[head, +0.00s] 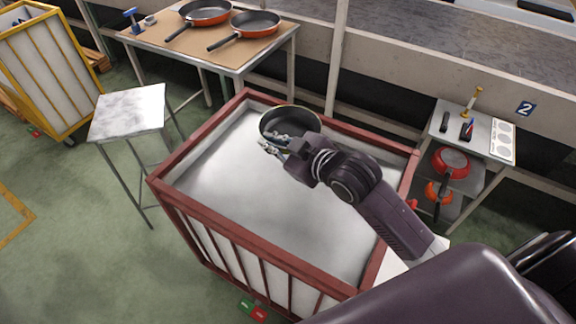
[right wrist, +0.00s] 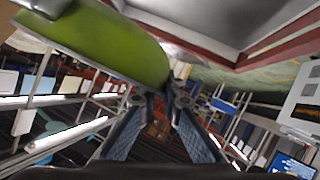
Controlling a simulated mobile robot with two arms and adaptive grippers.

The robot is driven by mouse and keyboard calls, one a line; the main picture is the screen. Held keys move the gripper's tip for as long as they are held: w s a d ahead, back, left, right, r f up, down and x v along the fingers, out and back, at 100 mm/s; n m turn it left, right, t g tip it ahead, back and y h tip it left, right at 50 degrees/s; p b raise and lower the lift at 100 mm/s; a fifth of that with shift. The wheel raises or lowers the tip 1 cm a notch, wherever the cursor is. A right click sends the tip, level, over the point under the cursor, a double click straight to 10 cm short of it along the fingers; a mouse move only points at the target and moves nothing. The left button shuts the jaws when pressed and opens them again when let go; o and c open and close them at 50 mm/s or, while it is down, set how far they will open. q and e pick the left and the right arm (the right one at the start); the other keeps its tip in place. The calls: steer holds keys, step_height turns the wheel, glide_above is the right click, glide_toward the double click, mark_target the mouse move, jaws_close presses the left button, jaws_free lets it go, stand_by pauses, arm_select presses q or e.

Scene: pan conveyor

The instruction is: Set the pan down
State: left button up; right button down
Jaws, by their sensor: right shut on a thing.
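A dark pan (head: 291,120) with a pale rim shows in the head view over the far side of the red-framed cart. In the right wrist view the pan's outside is green (right wrist: 115,45). My right gripper (head: 272,144) is shut on the pan, at its near side. The handle is hidden or too small to make out. In the right wrist view the fingers (right wrist: 160,102) meet just below the pan. I cannot tell whether the pan touches the cart's grey surface. My left gripper is not in view.
The red-framed cart (head: 165,190) has a broad bare grey inner surface. Two orange pans (head: 245,31) lie on a table behind. A small stand (head: 130,110) is at left, a yellow cart (head: 72,42) beyond. At right a shelf unit (head: 485,133) holds red pans.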

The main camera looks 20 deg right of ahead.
mark_target(268, 190)
steer(key=r, duration=0.1)
steer(key=w+a+r+p, duration=0.1)
steer(key=r, duration=0.1)
steer(key=shift+a, duration=0.1)
steer(key=shift+w+a+m+h, duration=0.1)
steer(key=shift+w+m+h, duration=0.05)
steer(key=shift+m+h, duration=0.15)
step_height(268, 190, down, 20)
steer(key=shift+r+b, duration=0.1)
steer(key=shift+b, duration=0.3)
steer(key=c, duration=2.6)
jaws_free()
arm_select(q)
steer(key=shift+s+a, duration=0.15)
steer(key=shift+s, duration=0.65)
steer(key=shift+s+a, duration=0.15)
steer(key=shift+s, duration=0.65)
arm_select(e)
steer(key=o, duration=0.5)
steer(key=v, duration=1.2)
steer(key=shift+a+f, duration=0.1)
steer(key=shift+f, duration=0.15)
